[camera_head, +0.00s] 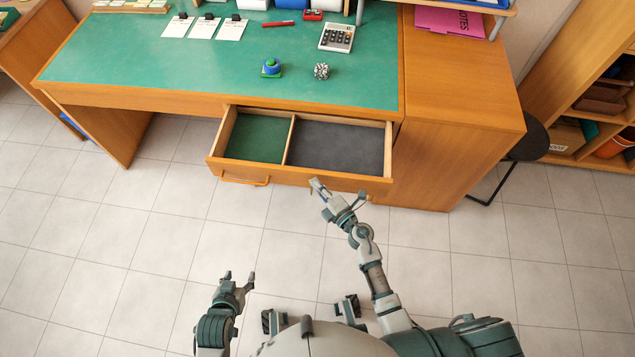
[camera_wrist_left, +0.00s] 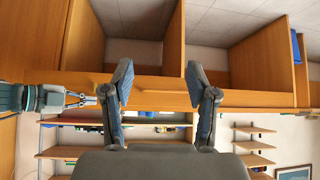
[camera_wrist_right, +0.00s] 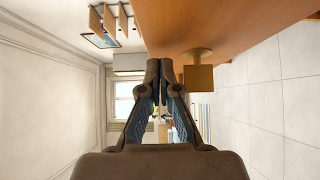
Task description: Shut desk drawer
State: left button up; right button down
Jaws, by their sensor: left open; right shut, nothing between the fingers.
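The desk drawer (camera_head: 300,170) is pulled out of the wooden desk in the head view. Its two compartments, one green-lined and one grey-lined, look empty. A handle (camera_head: 245,181) shows on the left part of its front. My right gripper (camera_head: 317,184) is shut and empty at the drawer front, right of that handle; I cannot tell whether it touches. In the right wrist view the shut fingers (camera_wrist_right: 160,75) are beside a wooden surface with a squarish handle (camera_wrist_right: 199,75). My left gripper (camera_head: 238,277) is open and empty, low in front of the desk; its spread fingers (camera_wrist_left: 158,85) show in the left wrist view.
The green desk top (camera_head: 200,65) holds a calculator (camera_head: 337,37), a green-and-blue object (camera_head: 271,68), a patterned cube (camera_head: 321,71) and white cards (camera_head: 204,27). A dark stool (camera_head: 528,140) stands right of the desk. The tiled floor (camera_head: 140,240) in front is clear.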

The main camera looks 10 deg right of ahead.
pick_arm(q)
jog(key=shift+w+d+r, duration=0.15)
jog(key=shift+w, duration=0.05)
pick_arm(e)
jog(key=shift+w+d, duration=0.15)
jog(key=shift+w, duration=0.15)
